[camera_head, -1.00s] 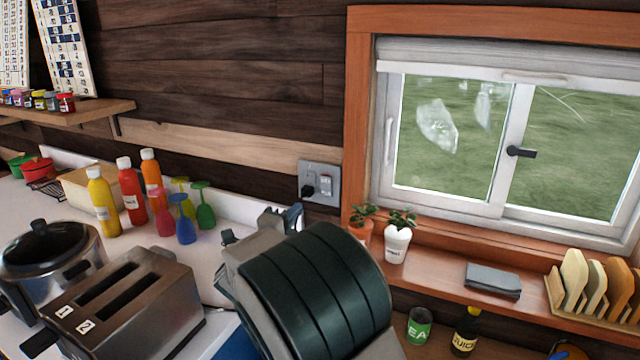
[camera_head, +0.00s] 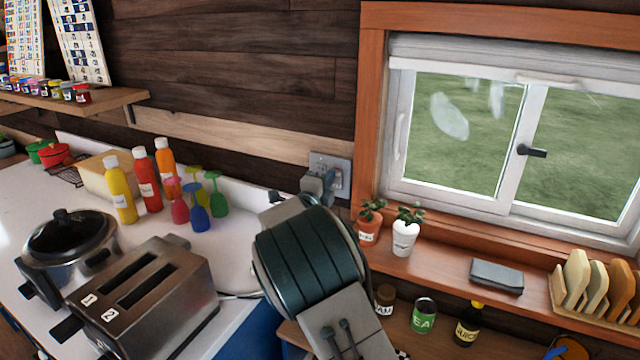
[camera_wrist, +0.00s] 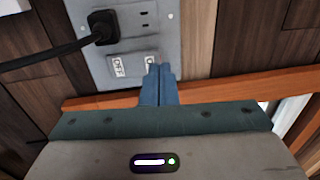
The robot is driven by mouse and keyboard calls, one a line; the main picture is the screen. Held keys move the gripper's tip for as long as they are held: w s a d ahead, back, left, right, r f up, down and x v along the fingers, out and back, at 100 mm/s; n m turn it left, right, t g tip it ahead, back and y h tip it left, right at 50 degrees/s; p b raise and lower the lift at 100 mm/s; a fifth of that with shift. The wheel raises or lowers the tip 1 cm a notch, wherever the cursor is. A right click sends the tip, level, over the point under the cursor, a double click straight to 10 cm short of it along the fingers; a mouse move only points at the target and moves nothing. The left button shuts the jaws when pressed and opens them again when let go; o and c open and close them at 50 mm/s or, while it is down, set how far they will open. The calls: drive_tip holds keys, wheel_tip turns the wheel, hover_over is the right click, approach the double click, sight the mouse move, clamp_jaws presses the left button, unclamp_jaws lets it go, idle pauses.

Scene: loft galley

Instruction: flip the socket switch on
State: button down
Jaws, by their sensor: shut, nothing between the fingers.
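The grey wall socket plate (camera_head: 343,166) is on the wood wall left of the window, partly hidden by my gripper (camera_head: 318,184) in the head view. In the wrist view the socket plate (camera_wrist: 188,50) fills the upper middle. A black plug (camera_wrist: 103,27) with a cord sits in its left outlet.
Two potted plants (camera_head: 405,230) stand on the sill right of my arm. The window (camera_head: 500,130) is beyond. A toaster (camera_head: 145,300), a pot (camera_head: 68,245), bottles (camera_head: 120,190) and coloured glasses (camera_head: 198,205) stand on the counter to the left.

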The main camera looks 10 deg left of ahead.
drive_tip(key=shift+w+d, duration=0.2)
drive_tip(key=shift+w, duration=0.45)
drive_tip(key=shift+r, duration=0.1)
drive_tip(key=shift+w+d+r+g+p, duration=0.15)
drive_tip(key=shift+w+g+p, duration=0.15)
drive_tip(key=shift+w+g, duration=0.1)
drive_tip(key=shift+s, duration=0.1)
drive_tip(key=r+b+v, duration=0.2)
drive_tip(key=b+v, duration=0.2)
drive_tip(key=v, duration=0.9)
drive_tip(key=shift+s, duration=0.5)
drive_tip(key=shift+r, duration=0.15)
